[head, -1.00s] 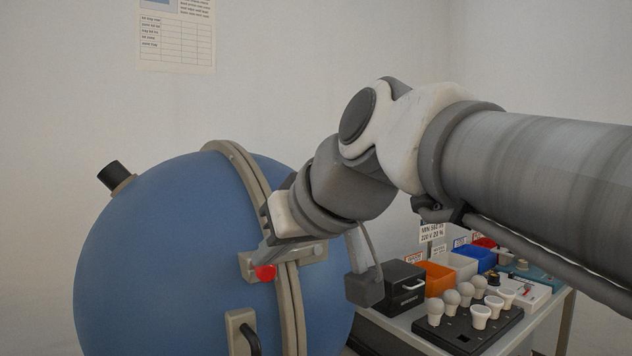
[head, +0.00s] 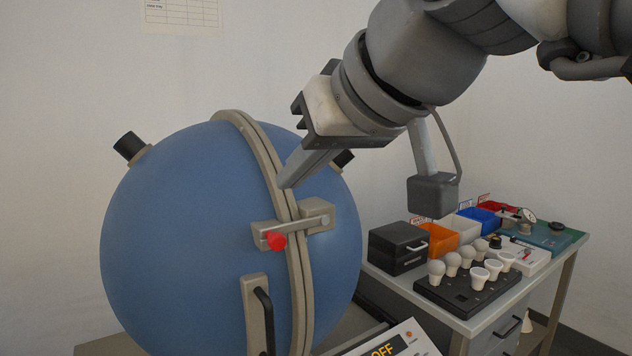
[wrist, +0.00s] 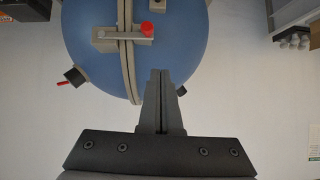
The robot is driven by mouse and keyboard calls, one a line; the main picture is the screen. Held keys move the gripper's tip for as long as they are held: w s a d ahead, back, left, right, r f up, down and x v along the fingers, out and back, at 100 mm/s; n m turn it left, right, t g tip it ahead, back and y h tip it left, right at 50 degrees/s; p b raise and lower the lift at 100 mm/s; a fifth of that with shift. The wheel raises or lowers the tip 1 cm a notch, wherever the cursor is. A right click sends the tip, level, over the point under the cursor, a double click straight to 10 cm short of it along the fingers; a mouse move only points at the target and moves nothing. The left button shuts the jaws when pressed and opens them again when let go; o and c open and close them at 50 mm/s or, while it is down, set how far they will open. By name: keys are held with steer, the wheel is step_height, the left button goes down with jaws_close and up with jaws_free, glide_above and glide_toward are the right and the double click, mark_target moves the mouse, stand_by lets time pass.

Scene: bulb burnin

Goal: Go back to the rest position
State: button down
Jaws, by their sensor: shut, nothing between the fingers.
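My gripper (head: 284,186) is shut and empty, its fingertips just above the latch of the big blue sphere. In the wrist view my gripper (wrist: 160,73) shows its two fingers together. The blue sphere (head: 170,240) has a grey seam band around it, a latch (head: 300,220) with a red knob (head: 276,241), and a black handle (head: 264,318) below. The latch bar lies across the seam. The wrist view also shows the sphere (wrist: 190,50) and the red knob (wrist: 147,29). I cannot tell whether the fingers touch the sphere.
A bench (head: 478,323) at the right holds a black box (head: 398,247), orange (head: 432,240) and blue (head: 480,217) bins, and a black tray (head: 455,297) with several bulbs. An "OFF" display panel (head: 405,343) stands at the front.

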steer(key=shift+v, duration=0.85)
steer(key=shift+a, duration=0.1)
steer(key=s+d+f+m+g+h+p, duration=0.1)
steer(key=s+d+f+m+h+p, duration=0.2)
steer(key=d+f+p, duration=0.2)
steer(key=s+d+f+m+g+h+p, duration=0.2)
steer(key=d+f+p, duration=0.3)
steer(key=d+f, duration=0.5)
step_height(320, 180, down, 3)
steer(key=shift+s+d+f+m+h+p, duration=0.1)
steer(key=shift+s+d+m+h+p, duration=0.3)
steer(key=shift+m+h, duration=0.3)
steer(key=shift+s, duration=0.1)
